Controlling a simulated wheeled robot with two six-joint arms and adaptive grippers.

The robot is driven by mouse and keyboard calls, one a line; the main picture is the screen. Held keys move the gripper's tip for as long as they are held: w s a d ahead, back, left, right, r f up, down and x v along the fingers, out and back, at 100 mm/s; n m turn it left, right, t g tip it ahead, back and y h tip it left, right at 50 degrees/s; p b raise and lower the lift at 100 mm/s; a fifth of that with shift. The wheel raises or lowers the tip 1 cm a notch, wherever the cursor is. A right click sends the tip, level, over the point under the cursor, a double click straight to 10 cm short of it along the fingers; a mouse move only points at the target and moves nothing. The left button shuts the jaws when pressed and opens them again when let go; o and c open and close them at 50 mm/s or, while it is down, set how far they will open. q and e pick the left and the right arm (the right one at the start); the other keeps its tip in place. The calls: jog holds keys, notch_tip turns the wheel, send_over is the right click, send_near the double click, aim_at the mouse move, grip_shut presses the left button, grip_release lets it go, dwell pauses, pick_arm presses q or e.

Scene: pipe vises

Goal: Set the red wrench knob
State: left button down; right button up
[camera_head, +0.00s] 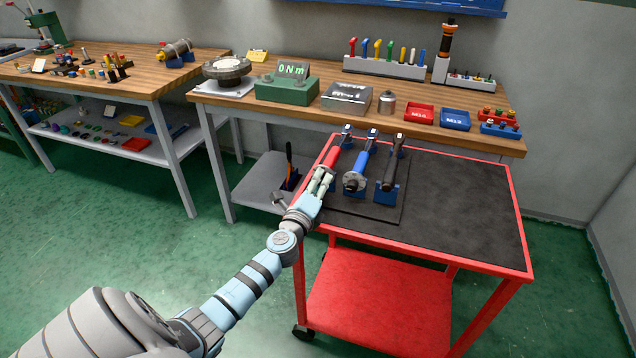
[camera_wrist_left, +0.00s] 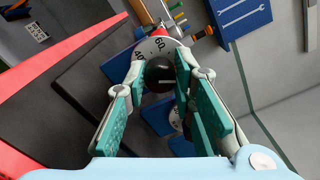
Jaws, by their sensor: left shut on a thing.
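The red wrench (camera_head: 333,160) lies on the cart at the left of a row of three, its head toward the back. My left gripper (camera_head: 322,183) is at its near end, where the fingers hide most of the knob. In the left wrist view the knob shows as a pale dial ring (camera_wrist_left: 147,48) with numbers such as 60 and 40, around a dark round end. The teal finger pads of my left gripper (camera_wrist_left: 157,85) stand on both sides of the knob, shut on it. My right gripper is not in view.
A blue wrench (camera_head: 361,163) and a black wrench (camera_head: 393,168) lie close to the right on blue holders. The red cart's dark top (camera_head: 460,205) is clear at right. Behind stands a wooden bench (camera_head: 300,110) with a green 0 Nm display box (camera_head: 286,90).

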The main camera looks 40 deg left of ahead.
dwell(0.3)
pick_arm(q)
jog(key=c, duration=1.3)
grip_release()
jog(key=shift+c, duration=0.2)
jog(key=v, duration=1.2)
